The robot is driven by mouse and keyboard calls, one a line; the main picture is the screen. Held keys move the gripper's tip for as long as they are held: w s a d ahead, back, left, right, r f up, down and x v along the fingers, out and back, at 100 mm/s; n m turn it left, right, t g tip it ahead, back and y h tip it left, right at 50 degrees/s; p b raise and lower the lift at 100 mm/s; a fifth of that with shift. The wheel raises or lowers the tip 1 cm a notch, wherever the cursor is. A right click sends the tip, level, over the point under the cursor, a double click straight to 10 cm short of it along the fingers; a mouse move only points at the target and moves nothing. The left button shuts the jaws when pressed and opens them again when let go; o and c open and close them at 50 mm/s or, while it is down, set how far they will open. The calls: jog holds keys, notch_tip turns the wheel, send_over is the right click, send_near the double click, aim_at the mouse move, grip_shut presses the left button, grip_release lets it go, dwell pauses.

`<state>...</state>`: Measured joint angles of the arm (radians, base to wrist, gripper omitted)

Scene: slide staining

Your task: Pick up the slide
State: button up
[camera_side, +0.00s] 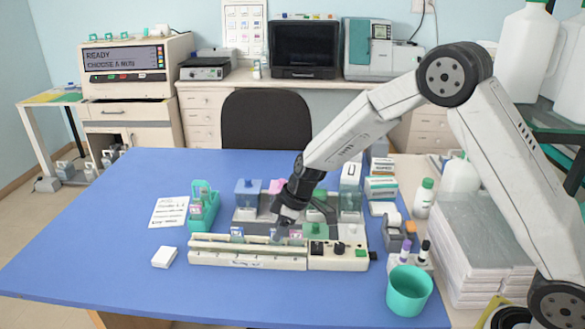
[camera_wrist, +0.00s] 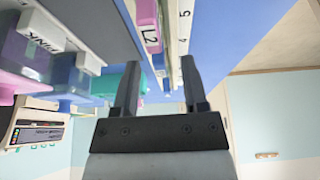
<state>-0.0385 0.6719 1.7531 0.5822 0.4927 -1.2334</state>
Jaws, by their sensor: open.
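My gripper (camera_side: 283,222) is open above the long white staining strip (camera_side: 225,253) on the blue table. In the wrist view its two fingers (camera_wrist: 160,65) are apart, with no slide held between them. A pink-ended slide marked L2 (camera_wrist: 149,32) shows just beyond the fingertips, beside the strip's numbered edge (camera_wrist: 183,35). In the side view a pink-labelled slide (camera_side: 295,234) stands at the strip right of my gripper, and a blue-labelled slide (camera_side: 237,232) stands to the left. Which slide the task means is not clear. The area right under the fingertips is partly hidden.
Staining jars, including a blue one (camera_side: 247,192), stand behind the strip. A green slide holder (camera_side: 202,205) and a white block (camera_side: 164,257) are left. A teal cup (camera_side: 408,290) and marker pens stand at the right.

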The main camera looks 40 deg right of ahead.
aim_at(277, 244)
jog(key=shift+x, duration=1.25)
jog(key=shift+c, duration=0.2)
grip_shut()
